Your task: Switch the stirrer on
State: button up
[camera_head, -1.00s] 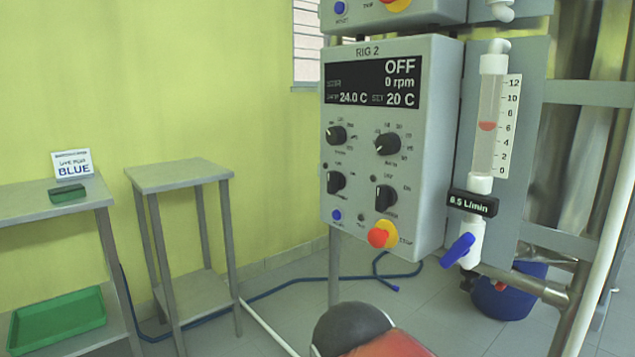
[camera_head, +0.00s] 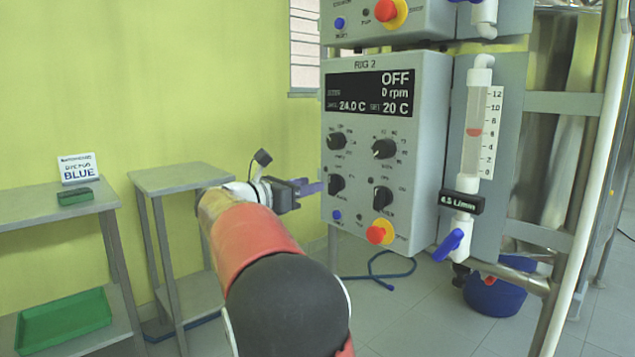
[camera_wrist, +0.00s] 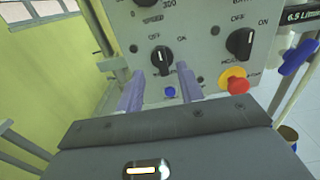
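The RIG 2 control box (camera_head: 430,150) has a dark display (camera_head: 373,92) reading OFF, 0 rpm, 24.0 C and 20 C. It carries upper and lower pairs of black knobs. The lower left knob (camera_head: 337,184) shows in the wrist view (camera_wrist: 162,58) beneath two labels, the left one OFF. The lower right knob (camera_head: 382,198) has OFF and ON labels in the wrist view (camera_wrist: 240,43). My gripper (camera_head: 320,187) is at the panel's left side. Its purple fingers (camera_wrist: 160,72) are apart, with the lower left knob showing between their tips; contact cannot be told.
A red stop button (camera_head: 377,234) on a yellow base is below the lower right knob, and a small blue button (camera_head: 337,215) is at lower left. A flowmeter with a blue valve (camera_head: 449,244) stands right of the box. A side table (camera_head: 180,177) stands left.

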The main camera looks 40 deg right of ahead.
aim_at(329, 180)
jog(key=d, duration=0.6)
jog(key=shift+w, duration=0.2)
grip_shut()
